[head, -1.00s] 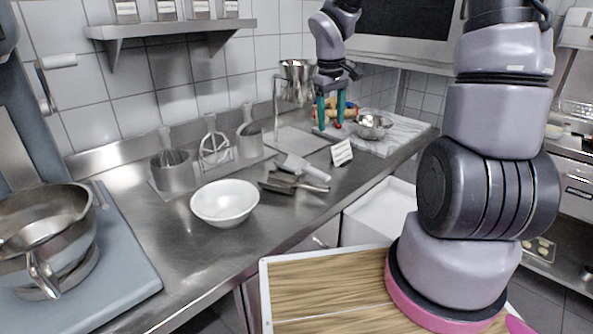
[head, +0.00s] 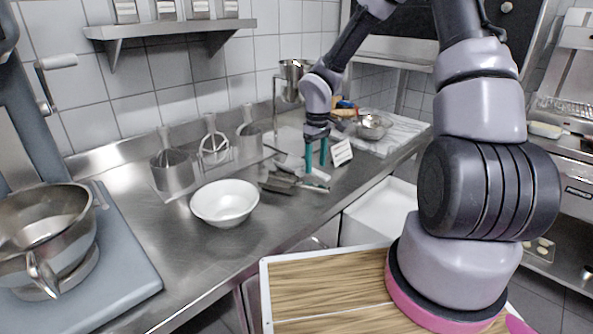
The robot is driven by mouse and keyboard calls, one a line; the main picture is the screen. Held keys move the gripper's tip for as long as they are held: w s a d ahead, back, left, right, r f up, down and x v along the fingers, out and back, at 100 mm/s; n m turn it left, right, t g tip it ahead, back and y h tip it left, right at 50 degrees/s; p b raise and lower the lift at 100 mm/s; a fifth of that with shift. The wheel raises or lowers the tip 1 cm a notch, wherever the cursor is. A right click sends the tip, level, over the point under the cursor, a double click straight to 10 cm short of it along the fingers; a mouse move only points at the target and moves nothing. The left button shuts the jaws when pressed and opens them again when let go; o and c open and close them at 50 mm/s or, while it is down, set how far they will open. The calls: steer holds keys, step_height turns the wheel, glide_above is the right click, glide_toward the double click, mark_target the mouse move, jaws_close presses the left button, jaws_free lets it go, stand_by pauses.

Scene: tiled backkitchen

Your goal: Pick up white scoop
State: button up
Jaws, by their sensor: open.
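The white scoop (head: 289,163) lies on the steel counter among darker metal utensils (head: 279,184), behind and right of the white bowl. My gripper (head: 316,164) points down with its teal fingers apart, and nothing shows between them. Its fingers are over the right part of the scoop and hide some of it. I cannot tell whether they touch the scoop.
A white bowl (head: 224,202) stands to the left. A small white sign (head: 341,152) stands close to the right of my gripper. A metal bowl (head: 371,127) sits on a marble board (head: 403,127) farther back.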

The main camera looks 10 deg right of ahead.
mark_target(316, 170)
steer(key=shift+d+f, duration=0.1)
steer(key=shift+f, duration=1.8)
jaws_close()
